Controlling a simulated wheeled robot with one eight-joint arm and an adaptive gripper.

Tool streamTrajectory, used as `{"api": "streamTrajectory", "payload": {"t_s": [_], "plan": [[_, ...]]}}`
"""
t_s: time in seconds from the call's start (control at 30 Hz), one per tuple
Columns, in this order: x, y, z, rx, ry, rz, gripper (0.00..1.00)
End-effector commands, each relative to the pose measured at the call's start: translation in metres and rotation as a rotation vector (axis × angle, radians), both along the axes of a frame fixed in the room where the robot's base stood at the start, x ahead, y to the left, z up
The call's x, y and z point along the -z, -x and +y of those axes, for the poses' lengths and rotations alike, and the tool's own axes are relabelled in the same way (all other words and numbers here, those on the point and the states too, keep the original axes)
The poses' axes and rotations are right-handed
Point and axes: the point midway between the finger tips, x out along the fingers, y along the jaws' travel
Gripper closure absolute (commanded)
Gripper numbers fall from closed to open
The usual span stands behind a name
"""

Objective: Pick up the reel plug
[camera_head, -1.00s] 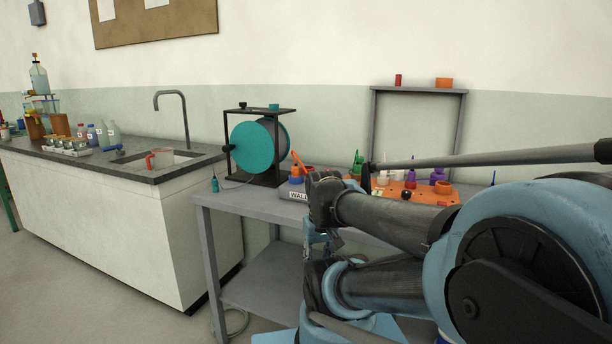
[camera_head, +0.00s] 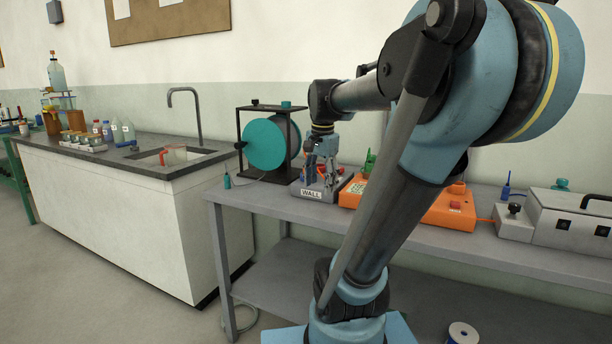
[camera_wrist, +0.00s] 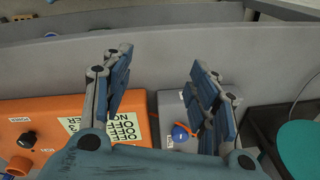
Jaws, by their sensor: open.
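A small teal plug (camera_head: 227,181) stands at the left end of the grey bench, with a thin cable running from it towards the teal reel (camera_head: 266,145) in its black frame. I take it for the reel plug. My gripper (camera_head: 322,184) is open over the grey box marked WALL (camera_head: 311,193), right of the reel and well apart from the teal plug. In the wrist view my open fingers (camera_wrist: 160,62) have nothing between their tips. A blue and orange piece (camera_wrist: 182,133) on the box shows between the fingers lower down. The teal plug is not in the wrist view.
An orange box (camera_head: 452,207) with a red button sits to the right on the bench (camera_head: 400,237). A grey case (camera_head: 572,220) stands at the right end. The reel's black frame (camera_head: 241,160) rises beside the teal plug. A sink counter (camera_head: 120,200) is at left.

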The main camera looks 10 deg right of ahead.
Motion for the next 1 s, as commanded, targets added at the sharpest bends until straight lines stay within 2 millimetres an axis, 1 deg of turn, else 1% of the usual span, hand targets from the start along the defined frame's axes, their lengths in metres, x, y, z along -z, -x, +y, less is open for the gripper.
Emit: {"api": "streamTrajectory", "payload": {"t_s": [0.03, 0.2, 0.27, 0.4, 0.5, 0.6, 0.7, 0.8, 0.87, 0.93, 1.0], "plan": [[-0.016, -0.017, 0.0, 0.079, -0.009, 0.009, 0.46], [-0.061, -0.066, 0.001, 0.375, -0.037, 0.033, 0.46], [-0.075, -0.083, 0.001, 0.479, -0.044, 0.042, 0.46], [-0.106, -0.125, 0.002, 0.723, -0.059, 0.061, 0.46], [-0.124, -0.153, 0.003, 0.89, -0.066, 0.074, 0.46], [-0.138, -0.178, 0.004, 1.038, -0.07, 0.084, 0.46], [-0.148, -0.196, 0.004, 1.152, -0.072, 0.091, 0.46], [-0.154, -0.208, 0.004, 1.231, -0.073, 0.095, 0.46], [-0.156, -0.212, 0.004, 1.26, -0.072, 0.096, 0.46], [-0.155, -0.215, 0.005, 1.278, -0.073, 0.097, 0.46], [-0.149, -0.216, 0.005, 1.286, -0.073, 0.098, 0.46]]}}
